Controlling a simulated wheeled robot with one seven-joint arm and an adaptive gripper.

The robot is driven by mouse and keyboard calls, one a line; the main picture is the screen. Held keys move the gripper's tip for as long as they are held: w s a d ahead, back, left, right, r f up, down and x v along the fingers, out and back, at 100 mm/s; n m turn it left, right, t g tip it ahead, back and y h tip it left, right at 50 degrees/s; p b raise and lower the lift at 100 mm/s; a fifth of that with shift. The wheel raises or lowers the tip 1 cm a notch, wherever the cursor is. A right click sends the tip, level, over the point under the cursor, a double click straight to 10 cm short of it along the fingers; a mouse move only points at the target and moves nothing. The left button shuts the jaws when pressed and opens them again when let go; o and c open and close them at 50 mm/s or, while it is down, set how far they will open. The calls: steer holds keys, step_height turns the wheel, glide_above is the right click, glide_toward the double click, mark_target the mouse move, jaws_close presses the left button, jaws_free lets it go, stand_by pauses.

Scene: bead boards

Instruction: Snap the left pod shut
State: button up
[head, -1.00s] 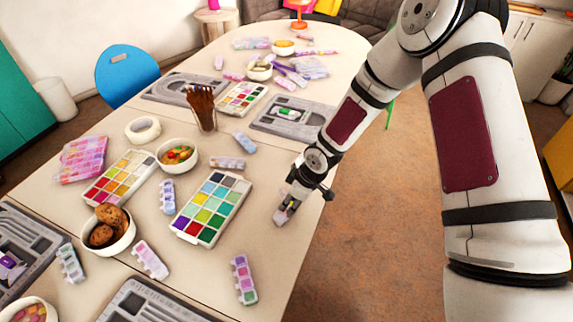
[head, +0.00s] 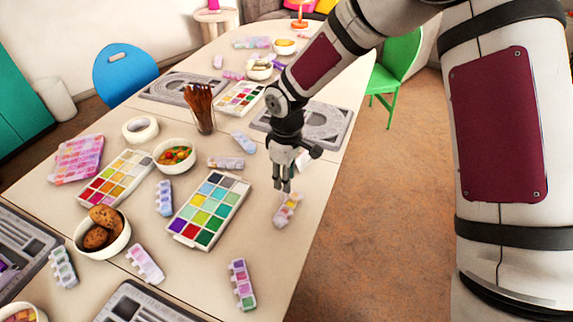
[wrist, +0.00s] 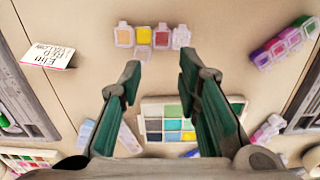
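The pod strip (head: 287,210) lies near the right edge of the table in the head view. In the wrist view it is a short row at the top centre, with an orange pod (wrist: 123,29) at the left end, then yellow (wrist: 143,34), orange-red and pink (wrist: 181,37) ones. Clear lid-like flaps show below some pods; which lids are open is too small to tell surely. My gripper (head: 282,186) points down just above and behind the strip. In the wrist view its two fingers (wrist: 159,73) are apart with nothing between them, short of the row.
A paint palette (head: 210,209) lies left of the strip. Another bead strip (head: 242,284) lies nearer the front, and a purple, pink and green strip (wrist: 284,46) shows at the wrist view's right. A brush cup (head: 205,122) and bowls stand farther left. Table around the strip is clear.

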steer(key=shift+r, duration=2.1)
steer(key=s+d+r+m+t+h, duration=0.1)
steer(key=s+d+r+m, duration=0.25)
steer(key=d+r, duration=0.4)
steer(key=s+d+r+m+t+h, duration=0.1)
steer(key=s+d+r+m, duration=0.1)
steer(key=s+d+r, duration=0.5)
steer(key=s+d+r+m+t+y, duration=0.1)
steer(key=s+d+r+m, duration=0.2)
steer(key=s, duration=0.3)
steer(key=s+d+r+m+t+y, duration=0.1)
steer(key=s+d+r+m+t, duration=0.1)
steer(key=s+r+m, duration=0.3)
steer(key=shift+s+d+r, duration=0.65)
steer(key=shift+s+r, duration=0.15)
steer(key=shift+s, duration=0.5)
